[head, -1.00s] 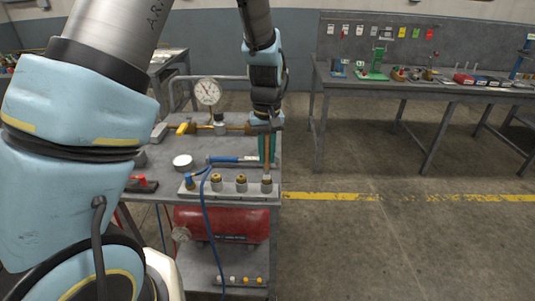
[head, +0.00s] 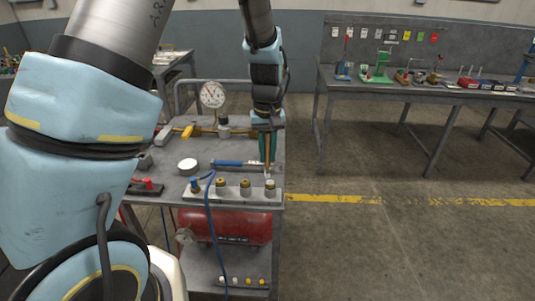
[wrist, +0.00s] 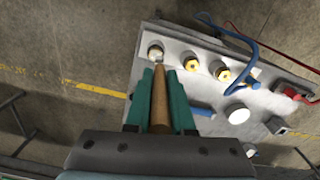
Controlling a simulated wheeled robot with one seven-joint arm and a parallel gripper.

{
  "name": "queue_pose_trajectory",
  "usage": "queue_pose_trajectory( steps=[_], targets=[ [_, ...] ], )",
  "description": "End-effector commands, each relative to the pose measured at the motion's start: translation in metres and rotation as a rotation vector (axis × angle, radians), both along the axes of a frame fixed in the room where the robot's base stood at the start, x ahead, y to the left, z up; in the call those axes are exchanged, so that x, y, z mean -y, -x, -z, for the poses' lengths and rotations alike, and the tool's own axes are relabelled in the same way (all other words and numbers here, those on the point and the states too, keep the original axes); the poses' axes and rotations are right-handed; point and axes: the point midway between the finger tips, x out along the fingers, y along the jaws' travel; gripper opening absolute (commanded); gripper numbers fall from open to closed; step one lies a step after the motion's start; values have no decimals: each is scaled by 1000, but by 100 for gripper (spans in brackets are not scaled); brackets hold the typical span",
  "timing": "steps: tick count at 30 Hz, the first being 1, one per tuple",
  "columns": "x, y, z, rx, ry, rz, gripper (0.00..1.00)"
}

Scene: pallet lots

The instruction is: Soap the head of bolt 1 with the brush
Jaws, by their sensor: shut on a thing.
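My gripper (head: 267,148) has green fingers shut on the brush (wrist: 159,100), whose wooden handle points down. The brush tip is just above the rightmost bolt (head: 269,185) on the grey block; a small gap shows in the head view. In the wrist view the tip overlaps that bolt's edge (wrist: 154,50), and its head looks whitish. Two other bolts with brass heads, the middle one (head: 245,188) and the left one (head: 221,187), stand in the same row. No bolt numbers are readable.
The block (head: 233,197) sits at the cart's front edge, with a blue hose (head: 209,215) at its left end. Open floor lies to the right.

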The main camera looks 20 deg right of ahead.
Motion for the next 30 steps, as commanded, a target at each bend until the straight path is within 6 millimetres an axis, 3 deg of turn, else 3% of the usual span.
queue_pose_trajectory(
  steps=[16, 30],
  targets=[
    [1, 0, -45, 2, 1, 0, 0],
    [0, 0, -46, 1, 1, 0, 0]
  ],
)
